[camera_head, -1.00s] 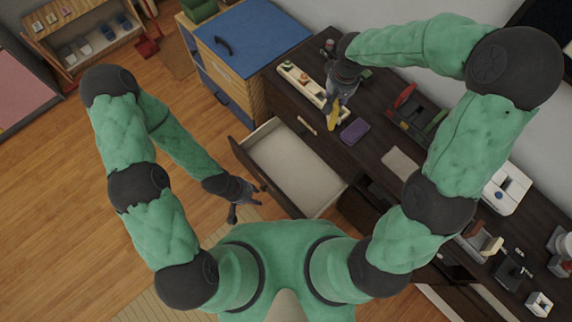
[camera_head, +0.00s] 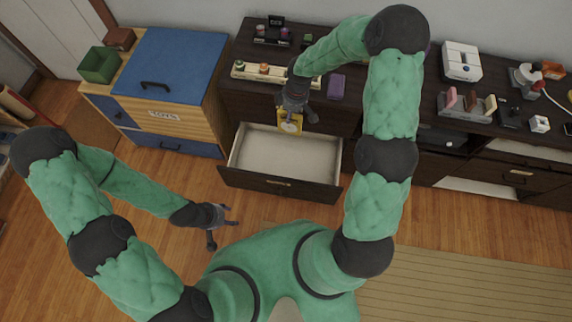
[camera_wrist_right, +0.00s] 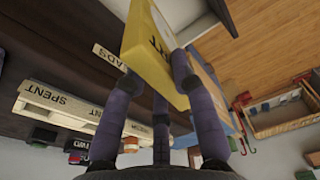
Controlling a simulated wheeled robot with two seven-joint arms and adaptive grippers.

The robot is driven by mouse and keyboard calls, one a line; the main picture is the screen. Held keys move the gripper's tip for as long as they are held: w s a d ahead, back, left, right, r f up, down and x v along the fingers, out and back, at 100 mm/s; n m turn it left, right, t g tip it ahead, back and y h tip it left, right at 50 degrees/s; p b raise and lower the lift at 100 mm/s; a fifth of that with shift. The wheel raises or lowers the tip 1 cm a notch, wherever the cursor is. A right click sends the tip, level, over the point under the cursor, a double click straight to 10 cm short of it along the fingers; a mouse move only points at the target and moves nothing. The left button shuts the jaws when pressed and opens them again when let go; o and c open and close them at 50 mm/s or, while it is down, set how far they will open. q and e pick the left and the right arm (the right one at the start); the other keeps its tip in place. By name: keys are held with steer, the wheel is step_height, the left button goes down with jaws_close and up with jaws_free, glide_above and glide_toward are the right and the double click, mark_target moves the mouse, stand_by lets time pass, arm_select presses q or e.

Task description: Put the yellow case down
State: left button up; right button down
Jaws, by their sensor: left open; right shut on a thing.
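The yellow case (camera_head: 290,125) is in my right gripper (camera_head: 292,112), which is shut on it. It is held at the dresser's front edge, by the back of the open drawer (camera_head: 245,160). In the right wrist view the yellow case (camera_wrist_right: 150,45) sits between the fingers, tilted, with part of a dark label showing. The drawer looks empty, with a pale bottom. My left gripper (camera_head: 226,226) is open and empty, in front of the drawer's left part and above the floor.
A purple case (camera_head: 336,86) lies on the dark dresser top, right of my right gripper. A long pale tray (camera_head: 262,72) holding small items stands to its left; a tray marked "SPENT" (camera_wrist_right: 50,103) shows in the wrist view. A blue-topped toy chest (camera_head: 175,65) stands left.

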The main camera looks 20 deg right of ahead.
steer(key=s+d+f+n+b, duration=0.1)
steer(key=f+n+b, duration=0.3)
steer(key=f, duration=1)
steer(key=s+d+f+n+g+b, duration=0.1)
steer(key=s+d+f+n+b, duration=0.1)
steer(key=f+n+b, duration=0.3)
steer(key=s+d+f+n+g+b, duration=0.1)
steer(key=f+n, duration=0.9)
steer(key=f, duration=1.5)
steer(key=s+d+b, duration=0.1)
steer(key=s+b, duration=0.1)
steer(key=b, duration=0.1)
steer(key=shift+s+d+h+b, duration=0.15)
steer(key=shift+s+h+b, duration=0.05)
steer(key=shift+h+b, duration=0.1)
steer(key=shift+f, duration=0.1)
steer(key=c, duration=1)
jaws_free()
steer(key=r+p, duration=0.1)
steer(key=r, duration=0.3)
steer(key=r+p, duration=0.2)
steer(key=r, duration=0.2)
steer(key=w+r+p, duration=0.1)
steer(key=r+p, duration=0.1)
steer(key=r, duration=0.2)
steer(key=shift+d+r, duration=0.1)
steer(key=shift+d, duration=0.2)
steer(key=shift+w, duration=0.1)
